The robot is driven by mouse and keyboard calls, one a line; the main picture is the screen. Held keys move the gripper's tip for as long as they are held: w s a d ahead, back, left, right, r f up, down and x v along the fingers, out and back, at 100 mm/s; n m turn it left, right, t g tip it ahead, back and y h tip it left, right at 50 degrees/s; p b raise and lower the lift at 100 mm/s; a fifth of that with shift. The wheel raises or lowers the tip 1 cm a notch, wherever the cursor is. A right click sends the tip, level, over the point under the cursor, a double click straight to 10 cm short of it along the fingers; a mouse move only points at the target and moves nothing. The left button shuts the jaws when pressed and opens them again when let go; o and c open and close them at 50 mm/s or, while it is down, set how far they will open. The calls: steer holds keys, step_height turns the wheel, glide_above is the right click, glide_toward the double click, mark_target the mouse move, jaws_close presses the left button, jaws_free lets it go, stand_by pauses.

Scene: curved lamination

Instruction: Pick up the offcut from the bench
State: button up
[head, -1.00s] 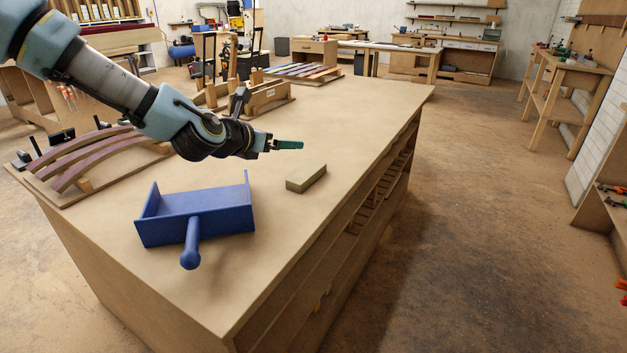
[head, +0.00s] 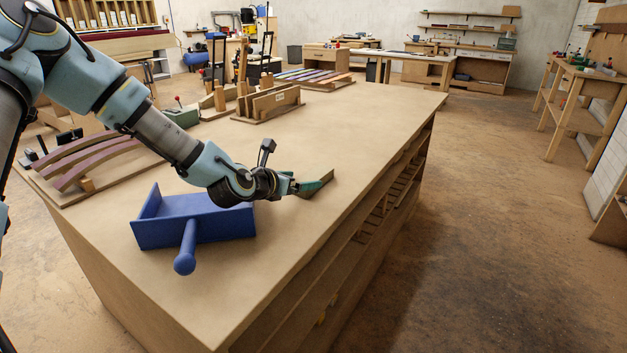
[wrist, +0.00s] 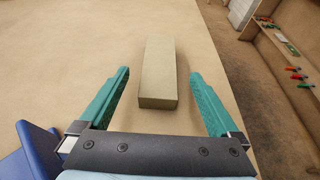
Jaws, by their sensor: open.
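The offcut (wrist: 159,75) is a plain tan rectangular block lying flat on the bench (head: 340,125). In the wrist view it lies between the two green fingers of my gripper (wrist: 160,92), with a gap on each side. Its near end is a little ahead of the gripper's dark palm. In the head view my gripper (head: 312,187) is low over the bench and hides most of the offcut (head: 325,181). The fingers are open and hold nothing.
A blue dustpan-like tray with a handle (head: 187,240) stands just left of my gripper; its edge shows in the wrist view (wrist: 28,158). Curved laminated strips on a form (head: 100,160) lie at the left. Clamped boards (head: 268,103) stand farther back. The bench's right edge is near.

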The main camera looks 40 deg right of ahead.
mark_target(310, 178)
steer(key=shift+p+x, duration=0.45)
steer(key=shift+x, duration=2.25)
steer(key=shift+c, duration=0.2)
jaws_close()
